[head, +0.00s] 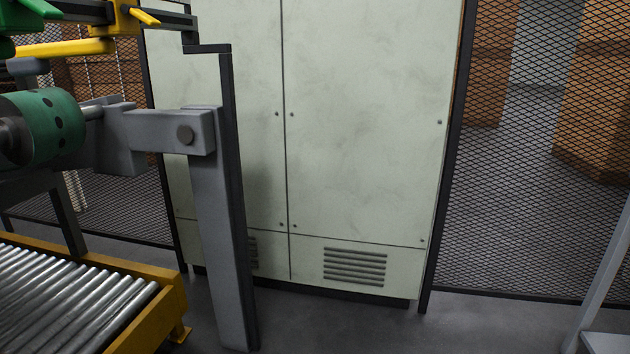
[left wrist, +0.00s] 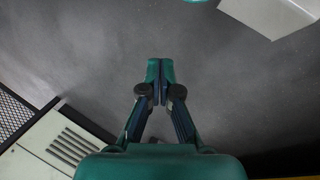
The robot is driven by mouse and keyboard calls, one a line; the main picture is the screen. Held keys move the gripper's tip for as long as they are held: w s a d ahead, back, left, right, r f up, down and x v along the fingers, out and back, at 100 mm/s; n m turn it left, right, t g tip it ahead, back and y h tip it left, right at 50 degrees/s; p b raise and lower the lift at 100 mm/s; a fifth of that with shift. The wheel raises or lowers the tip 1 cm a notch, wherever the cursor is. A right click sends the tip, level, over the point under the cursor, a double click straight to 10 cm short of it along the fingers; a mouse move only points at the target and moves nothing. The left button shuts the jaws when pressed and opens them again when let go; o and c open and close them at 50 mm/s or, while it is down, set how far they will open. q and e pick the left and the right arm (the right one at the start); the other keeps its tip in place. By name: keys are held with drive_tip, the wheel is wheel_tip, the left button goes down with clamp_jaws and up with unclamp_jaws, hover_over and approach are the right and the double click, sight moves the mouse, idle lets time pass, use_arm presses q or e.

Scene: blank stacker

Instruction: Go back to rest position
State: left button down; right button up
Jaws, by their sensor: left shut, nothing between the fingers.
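My left gripper (left wrist: 160,70) shows in the left wrist view. Its two green fingers are shut, with nothing held between them, and grey floor lies behind them. Neither of my grippers shows in the head view. My right gripper is in neither view.
A pale metal cabinet (head: 365,110) stands in the middle against black mesh fencing (head: 540,215). At the left are a yellow-framed roller conveyor (head: 75,300) and a machine with a green drum (head: 50,125) and grey post (head: 218,230). Grey floor (head: 340,325) is clear before the cabinet.

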use_arm(q)
wheel_tip(320, 180, up, 38)
drive_tip(key=s+m+p, duration=0.1)
drive_tip(key=p, duration=3.7)
drive_tip(key=shift+s+d+m+g, duration=0.2)
drive_tip(key=shift+m+g, duration=0.1)
drive_tip(key=shift+g, duration=0.1)
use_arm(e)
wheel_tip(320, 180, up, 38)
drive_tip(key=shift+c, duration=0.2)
